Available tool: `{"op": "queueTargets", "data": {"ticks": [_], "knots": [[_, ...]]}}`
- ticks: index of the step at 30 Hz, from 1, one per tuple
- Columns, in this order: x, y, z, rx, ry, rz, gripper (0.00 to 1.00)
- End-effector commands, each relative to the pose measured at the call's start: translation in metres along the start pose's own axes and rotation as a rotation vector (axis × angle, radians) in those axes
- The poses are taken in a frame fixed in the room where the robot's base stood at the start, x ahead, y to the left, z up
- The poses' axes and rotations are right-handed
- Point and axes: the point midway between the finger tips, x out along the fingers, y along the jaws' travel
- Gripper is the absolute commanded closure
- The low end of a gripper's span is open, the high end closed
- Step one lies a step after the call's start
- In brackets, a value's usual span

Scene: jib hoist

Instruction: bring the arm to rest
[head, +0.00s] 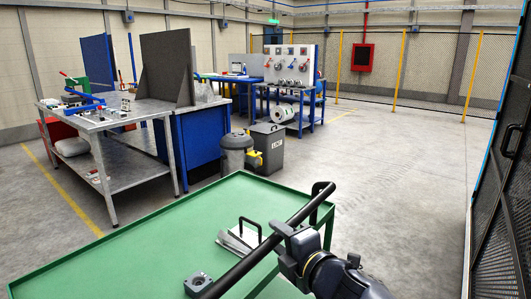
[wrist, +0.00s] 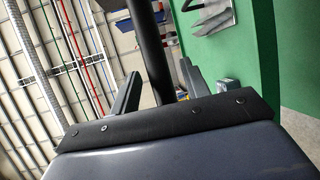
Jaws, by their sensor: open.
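My gripper (head: 285,240) is over the near right part of a green-topped cart (head: 150,235) in the head view. Its open fingers also show in the wrist view (wrist: 160,78). A long black bar (head: 318,203) slants over the cart, right by the fingers. In the wrist view the bar (wrist: 150,45) runs up between the two fingers. I cannot tell whether either finger touches it. The rest of my arm reaches off the lower right of the head view.
A grey metal piece with a black handle (head: 240,241) and a small metal block (head: 197,284) lie on the cart top. A workbench (head: 115,118) stands at the left, bins (head: 268,148) behind the cart. A dark mesh panel (head: 505,200) is on the right; open floor lies between.

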Motion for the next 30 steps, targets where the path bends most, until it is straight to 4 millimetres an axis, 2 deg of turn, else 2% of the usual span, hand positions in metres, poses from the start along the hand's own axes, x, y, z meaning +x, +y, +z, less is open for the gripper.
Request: {"op": "queueTargets", "data": {"ticks": [3,9,23,30], "knots": [[0.019,-0.002,-0.001,0.0,0.002,0.0,0.56],[0.037,-0.001,-0.001,0.0,0.001,-0.001,0.56],[0.039,0.001,0.0,0.0,-0.001,0.0,0.56],[0.036,-0.009,0.003,0.019,-0.013,-0.012,0.56]]}}
